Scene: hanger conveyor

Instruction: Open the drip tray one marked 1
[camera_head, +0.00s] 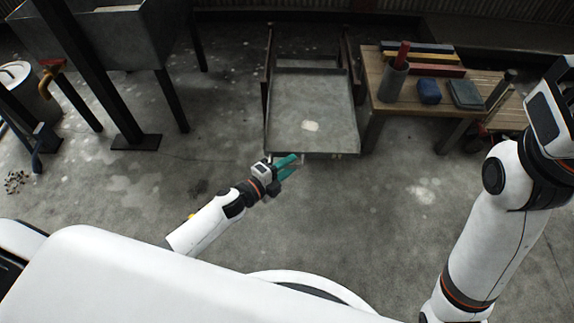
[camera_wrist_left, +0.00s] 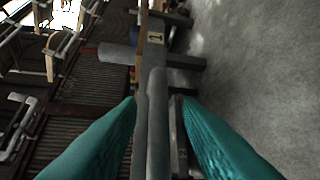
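The drip tray (camera_head: 312,106) is a shallow grey metal tray in the middle of the head view, between dark upright posts. Its front edge faces me. My left gripper (camera_head: 291,166) is just in front of that edge, left of its middle. In the left wrist view, the teal fingers of my left gripper (camera_wrist_left: 158,98) are apart, with a long grey bar (camera_wrist_left: 156,125) of the tray front between them. Contact with the bar is unclear.
A wooden table (camera_head: 390,104) right of the tray holds coloured bars, a grey cup (camera_head: 391,82), a blue block (camera_head: 429,91) and a grey-blue block (camera_head: 465,93). A grey metal tank (camera_head: 128,38) on dark legs stands at the left. The floor before the tray is clear.

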